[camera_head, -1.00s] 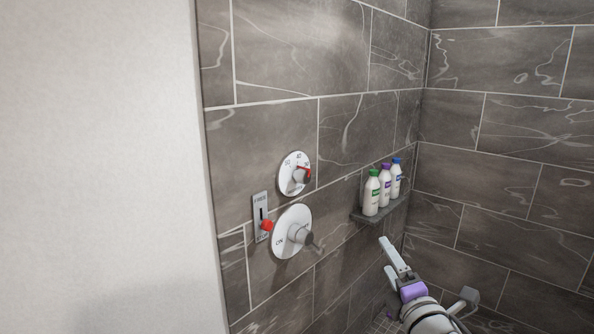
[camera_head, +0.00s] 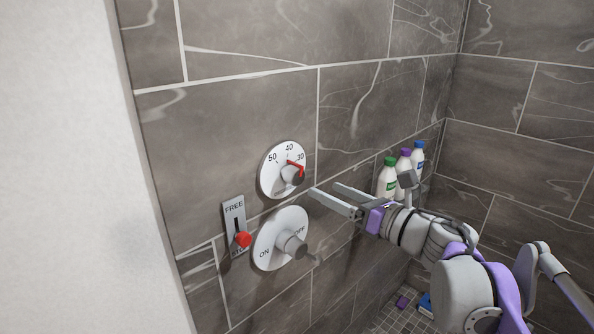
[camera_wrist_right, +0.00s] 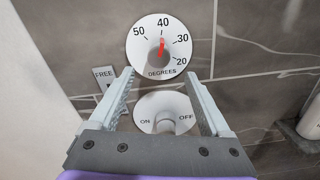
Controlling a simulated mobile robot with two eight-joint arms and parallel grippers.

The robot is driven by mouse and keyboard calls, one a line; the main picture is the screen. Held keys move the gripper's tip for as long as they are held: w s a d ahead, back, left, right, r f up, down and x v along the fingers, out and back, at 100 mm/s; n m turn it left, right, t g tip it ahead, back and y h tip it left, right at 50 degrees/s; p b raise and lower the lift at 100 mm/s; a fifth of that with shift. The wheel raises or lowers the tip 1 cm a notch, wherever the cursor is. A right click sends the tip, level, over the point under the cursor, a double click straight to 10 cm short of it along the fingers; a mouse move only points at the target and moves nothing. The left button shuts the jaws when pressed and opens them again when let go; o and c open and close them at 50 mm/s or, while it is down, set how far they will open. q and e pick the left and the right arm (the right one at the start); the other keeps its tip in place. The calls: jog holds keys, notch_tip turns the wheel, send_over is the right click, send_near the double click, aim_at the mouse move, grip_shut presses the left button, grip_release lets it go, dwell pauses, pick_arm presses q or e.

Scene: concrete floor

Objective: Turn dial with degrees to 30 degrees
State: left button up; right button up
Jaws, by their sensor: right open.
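The degrees dial (camera_head: 269,181) is a round white plate on the tiled wall, marked 50, 40 and 30 in the head view. Its grey knob (camera_head: 292,175) carries a red pointer. In the right wrist view the dial (camera_wrist_right: 143,58) also shows 20, and the red pointer (camera_wrist_right: 162,47) stands close to 40. My right gripper (camera_head: 325,189) is open and empty, just right of and below the dial, apart from the knob. In the wrist view its fingertips (camera_wrist_right: 159,75) frame the dial's lower edge. My left gripper is not in view.
Below the dial is a white ON/OFF dial (camera_head: 264,237) with a protruding grey knob. Left of it is a FREE slider plate (camera_head: 232,215) with a red knob (camera_head: 243,240). Several bottles (camera_head: 387,180) stand at the right wall. A pale wall edge bounds the left.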

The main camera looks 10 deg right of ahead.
aim_at(299, 177)
jog(key=p+x, duration=0.1)
jog(key=x, duration=0.9)
jog(key=shift+a, duration=0.1)
grip_shut()
